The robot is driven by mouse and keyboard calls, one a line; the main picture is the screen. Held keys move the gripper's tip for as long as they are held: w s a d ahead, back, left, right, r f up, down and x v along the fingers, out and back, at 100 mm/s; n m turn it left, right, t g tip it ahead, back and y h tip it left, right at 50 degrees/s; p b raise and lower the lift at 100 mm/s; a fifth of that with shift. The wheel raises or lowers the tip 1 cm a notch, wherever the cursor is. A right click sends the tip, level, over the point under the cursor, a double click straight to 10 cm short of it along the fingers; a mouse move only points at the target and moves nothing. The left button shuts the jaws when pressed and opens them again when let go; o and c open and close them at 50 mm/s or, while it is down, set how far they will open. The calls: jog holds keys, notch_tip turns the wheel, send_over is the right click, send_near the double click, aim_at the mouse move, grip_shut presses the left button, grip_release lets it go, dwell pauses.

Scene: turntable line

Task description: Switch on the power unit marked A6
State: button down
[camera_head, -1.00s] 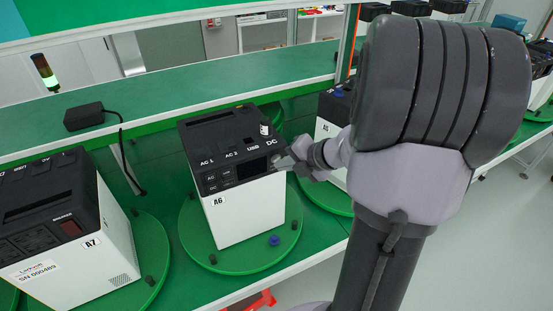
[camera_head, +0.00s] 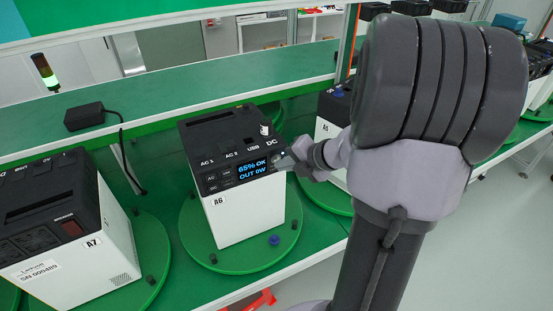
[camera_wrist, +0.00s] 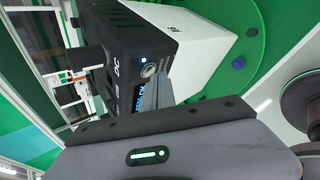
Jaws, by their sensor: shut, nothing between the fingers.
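The power unit marked A6 (camera_head: 244,205) is a white box with a black top. It stands upright on a round green turntable (camera_head: 215,262). Its screen (camera_head: 252,168) is lit blue and reads "65% OK" and "OUT 0W". My gripper (camera_head: 281,163) is shut and empty, with its tip at the right end of the black front panel, right of the screen. I cannot tell whether it touches. In the wrist view, the A6 unit (camera_wrist: 189,50) appears turned on its side, with a small white light on its black panel.
The unit marked A7 (camera_head: 75,255) stands on another turntable at the left. Another unit (camera_head: 333,108) is partly hidden behind my arm at the right. A black adapter (camera_head: 84,116) with a hanging cable lies on the green shelf (camera_head: 200,88) behind. A blue knob (camera_head: 274,240) sits on A6's turntable.

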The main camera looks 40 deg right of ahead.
jog(key=shift+s+a, duration=0.1)
jog(key=shift+s, duration=0.3)
jog(key=s, duration=0.2)
jog(key=s+a, duration=0.1)
jog(key=s, duration=0.2)
jog(key=shift+a+p, duration=0.1)
jog(key=shift+p, duration=0.25)
jog(key=shift+w, duration=0.1)
dwell(0.3)
